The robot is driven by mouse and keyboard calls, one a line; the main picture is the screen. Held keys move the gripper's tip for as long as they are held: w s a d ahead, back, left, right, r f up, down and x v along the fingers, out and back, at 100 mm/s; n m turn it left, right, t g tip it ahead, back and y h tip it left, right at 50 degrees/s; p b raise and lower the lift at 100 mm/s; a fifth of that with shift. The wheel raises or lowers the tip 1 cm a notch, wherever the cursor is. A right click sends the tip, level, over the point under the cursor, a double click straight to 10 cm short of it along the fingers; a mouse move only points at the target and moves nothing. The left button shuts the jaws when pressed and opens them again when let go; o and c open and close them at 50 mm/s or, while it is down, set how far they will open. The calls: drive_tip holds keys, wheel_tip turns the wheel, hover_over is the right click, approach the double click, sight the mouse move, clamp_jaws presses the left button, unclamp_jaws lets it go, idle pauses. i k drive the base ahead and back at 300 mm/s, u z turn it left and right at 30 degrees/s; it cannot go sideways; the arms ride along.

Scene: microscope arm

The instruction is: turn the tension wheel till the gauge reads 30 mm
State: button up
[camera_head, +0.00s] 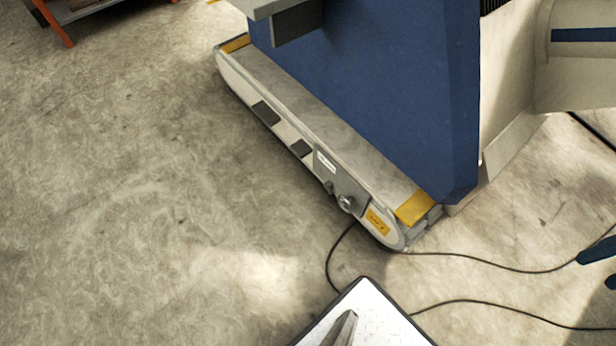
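I cannot make out a tension wheel or a gauge with a reading in the head view. A small round metal knob or fitting (346,203) sits low on the side of a long grey machine base (300,122). Whether it has to do with the wheel I cannot tell. My gripper is not recognisable in the view. A dark grey pointed part (343,331) shows at the bottom edge over a white dark-edged surface (378,318); these may be parts of my own body.
A tall blue panel (390,90) rises from the base, with cream housing (580,75) at right. Black cables (470,258) lie on the floor at lower right. An orange-legged stand (55,25) is at upper left. Floor (130,180) at left is clear.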

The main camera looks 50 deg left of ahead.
sight(346, 203)
drive_tip(key=k, duration=0.85)
drive_tip(key=u, duration=1.45)
drive_tip(key=k, duration=0.5)
drive_tip(key=u, duration=0.5)
drive_tip(key=i, duration=0.55)
drive_tip(key=z, duration=0.85)
